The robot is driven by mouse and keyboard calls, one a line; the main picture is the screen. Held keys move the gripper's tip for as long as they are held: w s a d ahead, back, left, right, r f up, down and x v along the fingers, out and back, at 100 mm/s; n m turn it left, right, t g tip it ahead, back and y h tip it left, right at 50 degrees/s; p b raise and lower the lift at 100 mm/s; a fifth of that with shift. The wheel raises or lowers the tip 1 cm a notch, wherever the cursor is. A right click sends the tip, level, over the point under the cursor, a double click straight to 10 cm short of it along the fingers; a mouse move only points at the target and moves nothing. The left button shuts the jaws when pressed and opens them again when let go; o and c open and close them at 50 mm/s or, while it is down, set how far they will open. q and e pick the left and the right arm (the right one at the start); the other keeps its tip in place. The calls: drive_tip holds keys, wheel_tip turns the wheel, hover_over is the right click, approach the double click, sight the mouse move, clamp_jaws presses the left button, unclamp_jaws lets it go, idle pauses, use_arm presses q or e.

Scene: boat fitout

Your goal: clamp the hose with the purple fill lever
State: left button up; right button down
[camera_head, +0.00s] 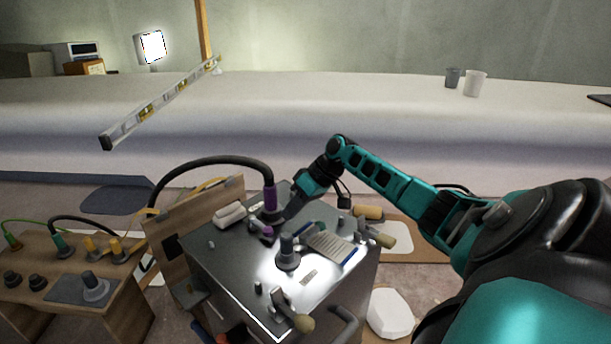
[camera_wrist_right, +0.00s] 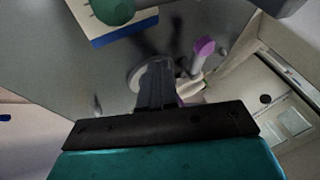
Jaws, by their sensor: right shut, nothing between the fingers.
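A black hose arches over from the left and ends in a purple sleeve (camera_head: 270,199), upright at the back of the grey bench top. A small purple lever tip (camera_head: 267,231) shows low beside the sleeve. In the right wrist view the purple tip (camera_wrist_right: 203,47) sits on a pale shaft, to the right of my fingers. My right gripper (camera_head: 278,218) is at the hose's foot, pointing down. Its fingers (camera_wrist_right: 155,70) are together and empty, near a pale round base (camera_wrist_right: 137,76). Whether they touch the lever cannot be told. My left gripper is out of view.
The grey bench top (camera_head: 225,262) carries a dark knob post (camera_head: 288,252), a ribbed pad (camera_head: 329,245) and a white block (camera_head: 229,214). Wooden-handled levers (camera_head: 370,212) stand at its right edge. A wooden stand (camera_head: 50,262) with coloured hose fittings is at left.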

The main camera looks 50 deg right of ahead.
sight(257, 226)
drive_tip(key=a, duration=0.3)
drive_tip(key=shift+a+f, duration=0.1)
drive_tip(key=shift+a, duration=0.4)
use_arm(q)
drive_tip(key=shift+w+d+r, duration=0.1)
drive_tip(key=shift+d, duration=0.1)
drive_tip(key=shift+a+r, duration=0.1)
use_arm(e)
drive_tip(key=shift+a+p, duration=0.2)
drive_tip(key=shift+p, duration=0.5)
drive_tip(key=shift+m, duration=0.3)
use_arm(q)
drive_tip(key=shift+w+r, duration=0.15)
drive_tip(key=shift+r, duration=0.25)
